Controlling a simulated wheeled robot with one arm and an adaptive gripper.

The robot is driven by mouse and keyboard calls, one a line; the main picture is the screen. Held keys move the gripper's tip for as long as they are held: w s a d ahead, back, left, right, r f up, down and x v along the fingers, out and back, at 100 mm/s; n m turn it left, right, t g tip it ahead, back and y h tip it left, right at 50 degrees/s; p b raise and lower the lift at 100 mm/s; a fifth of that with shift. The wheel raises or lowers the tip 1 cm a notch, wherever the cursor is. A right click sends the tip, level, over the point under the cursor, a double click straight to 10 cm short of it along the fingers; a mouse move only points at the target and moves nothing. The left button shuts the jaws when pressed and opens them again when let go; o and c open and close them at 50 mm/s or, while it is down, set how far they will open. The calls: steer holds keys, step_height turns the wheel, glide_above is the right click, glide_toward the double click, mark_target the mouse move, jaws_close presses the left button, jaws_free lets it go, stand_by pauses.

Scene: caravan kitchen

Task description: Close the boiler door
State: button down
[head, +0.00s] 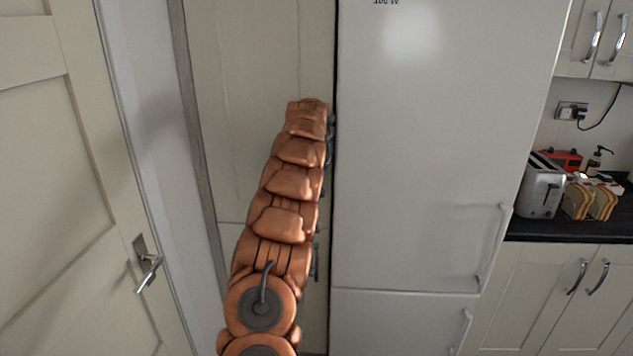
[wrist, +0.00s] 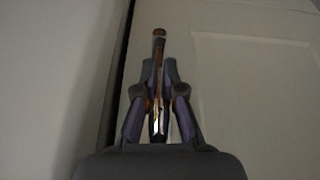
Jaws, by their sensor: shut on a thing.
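The boiler door appears to be the tall cream panel (head: 240,60) behind my arm, left of the fridge. It also fills the right side of the wrist view (wrist: 255,85). A dark vertical gap runs along its edge beside the fridge; I cannot tell whether it is fully flush. My gripper (wrist: 158,38) is at this edge side of the panel, its fingers together around a thin shiny strip, which looks like the door handle (wrist: 157,112). Most of the handle is hidden by the fingers. In the head view my arm hides the gripper.
The white fridge (head: 430,150) stands close on the right of the panel. Another door (head: 60,200) with a metal lever handle is on the left. Farther right is a dark counter (head: 560,229) with a toaster (head: 541,186) and bread.

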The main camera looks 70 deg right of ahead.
steer(key=shift+s+d+r, duration=0.1)
steer(key=shift+d+r, duration=0.15)
steer(key=shift+d, duration=0.05)
steer(key=c, duration=1.6)
jaws_free()
steer(key=shift+d+f, duration=0.15)
steer(key=shift+o, duration=0.2)
steer(key=shift+a, duration=0.2)
steer(key=v, duration=1.2)
